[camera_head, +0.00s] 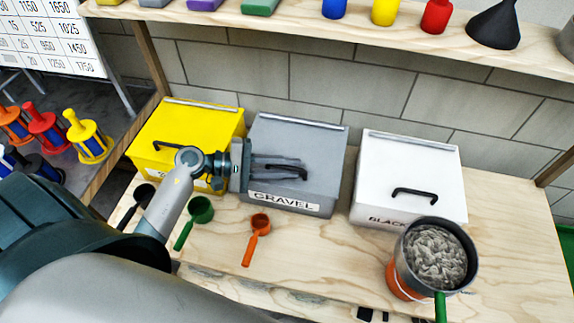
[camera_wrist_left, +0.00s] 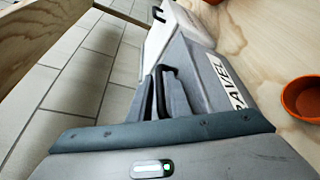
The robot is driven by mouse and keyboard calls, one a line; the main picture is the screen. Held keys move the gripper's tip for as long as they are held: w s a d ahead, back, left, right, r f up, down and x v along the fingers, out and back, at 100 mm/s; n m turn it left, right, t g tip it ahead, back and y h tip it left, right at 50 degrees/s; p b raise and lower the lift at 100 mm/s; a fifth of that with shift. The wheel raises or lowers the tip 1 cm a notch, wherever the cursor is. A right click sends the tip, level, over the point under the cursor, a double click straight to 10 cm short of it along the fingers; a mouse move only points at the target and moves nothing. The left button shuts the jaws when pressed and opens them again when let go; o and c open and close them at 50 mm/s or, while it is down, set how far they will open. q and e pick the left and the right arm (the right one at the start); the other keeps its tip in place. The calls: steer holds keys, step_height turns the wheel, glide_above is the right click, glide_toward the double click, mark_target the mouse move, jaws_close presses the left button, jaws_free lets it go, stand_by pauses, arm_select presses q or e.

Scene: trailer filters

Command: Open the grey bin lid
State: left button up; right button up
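The grey bin (camera_head: 312,140), labelled GRAVEL, stands in the middle of the bench with its lid down. Its black handle (camera_head: 287,172) is on the lid's sloping front; it also shows in the left wrist view (camera_wrist_left: 164,84). My left gripper (camera_head: 285,165) reaches in from the left over the yellow bin's edge, its fingers at the handle. In the left wrist view the fingers (camera_wrist_left: 160,98) lie close on either side of the handle. Whether they press on it cannot be told. My right gripper is not in view.
A yellow bin (camera_head: 196,122) stands left and a white bin (camera_head: 410,165) right of the grey one. Green (camera_head: 200,210) and orange (camera_head: 259,224) scoops lie in front. A shelf (camera_head: 340,32) runs above.

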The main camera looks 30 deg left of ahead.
arm_select(q)
jaws_close()
steer(key=shift+r, duration=0.1)
